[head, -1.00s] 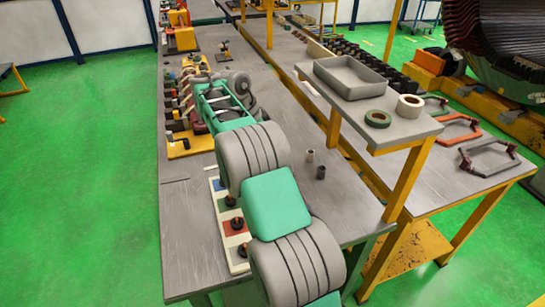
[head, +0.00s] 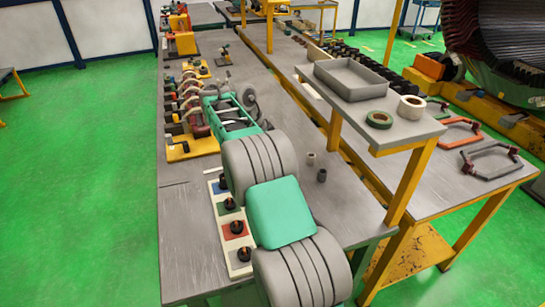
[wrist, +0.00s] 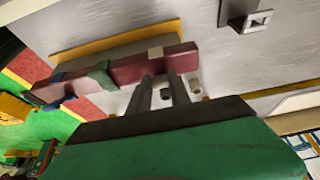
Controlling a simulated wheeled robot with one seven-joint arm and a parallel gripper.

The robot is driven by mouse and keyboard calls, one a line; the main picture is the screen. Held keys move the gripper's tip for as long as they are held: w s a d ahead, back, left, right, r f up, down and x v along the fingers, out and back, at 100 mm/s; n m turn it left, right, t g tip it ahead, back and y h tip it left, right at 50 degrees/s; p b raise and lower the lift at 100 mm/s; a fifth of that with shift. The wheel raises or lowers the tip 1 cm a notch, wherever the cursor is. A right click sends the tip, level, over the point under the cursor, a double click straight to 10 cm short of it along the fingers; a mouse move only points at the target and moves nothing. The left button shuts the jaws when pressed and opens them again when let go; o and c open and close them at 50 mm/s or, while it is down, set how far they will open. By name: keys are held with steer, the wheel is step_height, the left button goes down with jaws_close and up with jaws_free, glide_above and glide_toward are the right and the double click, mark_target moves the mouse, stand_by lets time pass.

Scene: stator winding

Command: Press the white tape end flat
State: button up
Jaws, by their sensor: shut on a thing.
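In the wrist view a maroon bar (wrist: 130,68) runs across the picture, with a small white tape patch (wrist: 156,53) on its side. A green band (wrist: 103,76) and a blue band sit farther left on the bar. My gripper (wrist: 161,80) has two dark fingers reaching the bar's lower edge, just below the white patch. Whether the tape end lies flat is too small to tell. In the head view the yellow coil stand (head: 188,150) is left of my arm, which hides my fingertips.
Two small cups (head: 321,175) stand on the bench right of my arm. A strip with several dark knobs (head: 237,228) lies near the front. A raised shelf holds a grey tray (head: 350,78), a green tape roll (head: 379,119) and a white roll (head: 411,106).

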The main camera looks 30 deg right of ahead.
jaws_close()
steer(key=shift+a+p, duration=0.15)
steer(key=shift+p, duration=0.35)
steer(key=shift+w+a+f+g+h+p, duration=0.1)
steer(key=shift+a+f+g+h+p, duration=0.25)
steer(key=shift+h+p, duration=0.55)
steer(key=shift+w+a+f+g+h+p, duration=0.1)
steer(key=shift+a+f+h+p, duration=0.35)
steer(key=shift+h, duration=0.65)
steer(key=shift+w+a+f+g+h+p, duration=0.15)
steer(key=shift+f+g+h+p, duration=0.2)
steer(key=shift+h+p, duration=0.65)
steer(key=o, duration=0.9)
jaws_free()
